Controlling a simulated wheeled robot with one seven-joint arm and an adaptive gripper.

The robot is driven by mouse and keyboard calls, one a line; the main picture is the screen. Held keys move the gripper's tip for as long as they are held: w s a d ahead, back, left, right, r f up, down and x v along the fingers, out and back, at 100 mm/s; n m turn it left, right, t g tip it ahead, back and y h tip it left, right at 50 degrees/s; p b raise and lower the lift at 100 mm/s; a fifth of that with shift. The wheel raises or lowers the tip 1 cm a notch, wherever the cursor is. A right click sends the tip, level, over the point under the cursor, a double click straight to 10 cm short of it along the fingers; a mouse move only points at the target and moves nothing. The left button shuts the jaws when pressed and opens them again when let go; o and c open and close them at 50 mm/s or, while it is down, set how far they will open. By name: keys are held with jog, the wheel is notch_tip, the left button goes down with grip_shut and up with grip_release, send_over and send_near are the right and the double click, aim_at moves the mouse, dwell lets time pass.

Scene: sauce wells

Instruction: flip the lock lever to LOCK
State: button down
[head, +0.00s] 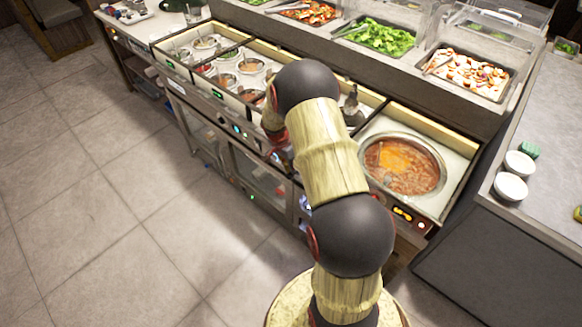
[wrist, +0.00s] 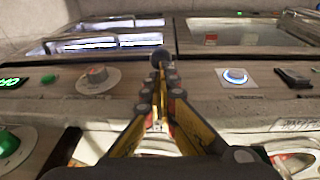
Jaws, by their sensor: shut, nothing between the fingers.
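In the wrist view my gripper (wrist: 158,75) is shut and empty in front of a grey-brown control panel (wrist: 195,85). A dark rounded piece (wrist: 158,55) shows right at the fingertips. I cannot tell if it is the lever's end or whether the fingers touch it. A black lever-like switch (wrist: 293,76) is on the panel at the right, apart from the fingers. No LOCK label is readable. In the head view my arm hides the gripper and the panel part before it.
The panel also carries a grey knob (wrist: 97,75), a blue-ringed button (wrist: 236,77), a green button (wrist: 48,79) and a green display (wrist: 12,82). In the head view a soup well (head: 403,165) is right of my arm. The tiled floor (head: 110,190) at left is clear.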

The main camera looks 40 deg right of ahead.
aim_at(287, 176)
jog(key=shift+a+f+b, duration=0.45)
dwell(0.5)
jog(key=shift+s+a+f+b, duration=0.1)
jog(key=shift+a+f+b, duration=0.55)
jog(key=shift+f+b, duration=0.25)
jog(key=shift+a+f+b, duration=0.35)
jog(key=shift+f+b, duration=0.45)
jog(key=shift+f, duration=0.1)
jog(key=shift+a+f+b, duration=0.35)
jog(key=shift+f+b, duration=0.4)
jog(key=shift+f, duration=0.15)
jog(key=shift+a+r, duration=0.1)
